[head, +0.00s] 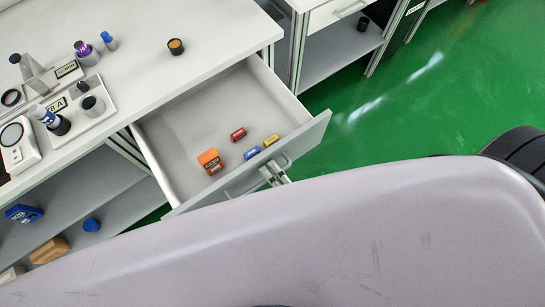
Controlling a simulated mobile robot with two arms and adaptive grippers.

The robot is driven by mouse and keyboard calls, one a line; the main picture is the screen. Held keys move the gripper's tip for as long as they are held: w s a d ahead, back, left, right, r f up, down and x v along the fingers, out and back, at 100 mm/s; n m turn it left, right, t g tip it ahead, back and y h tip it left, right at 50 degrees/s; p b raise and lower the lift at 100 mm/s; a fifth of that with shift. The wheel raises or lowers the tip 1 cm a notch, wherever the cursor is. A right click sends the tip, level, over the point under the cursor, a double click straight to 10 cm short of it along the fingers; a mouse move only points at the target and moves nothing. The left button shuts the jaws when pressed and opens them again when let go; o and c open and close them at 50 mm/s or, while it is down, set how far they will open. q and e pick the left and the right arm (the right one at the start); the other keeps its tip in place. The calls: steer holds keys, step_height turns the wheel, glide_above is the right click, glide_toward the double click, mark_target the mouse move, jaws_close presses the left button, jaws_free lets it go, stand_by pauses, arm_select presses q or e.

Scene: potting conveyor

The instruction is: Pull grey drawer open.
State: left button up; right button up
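The grey drawer (304,137) is pulled well out from under the white worktop, and its inside is in plain view. Its bar handle (240,187) runs along the outer side of the front panel. My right gripper (273,173) is at the right part of this handle, partly hidden below by my own body. It appears to touch the handle, but its fingers are too small and covered to tell whether they are closed on it. My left gripper is not in view.
The drawer holds an orange box (210,161) and small red (238,134), blue (251,153) and yellow (271,140) cylinders. Several instruments stand on the worktop (150,65). A second bench (325,15) stands behind. Green floor (420,100) is clear at right.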

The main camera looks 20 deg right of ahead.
steer(key=v, duration=1.2)
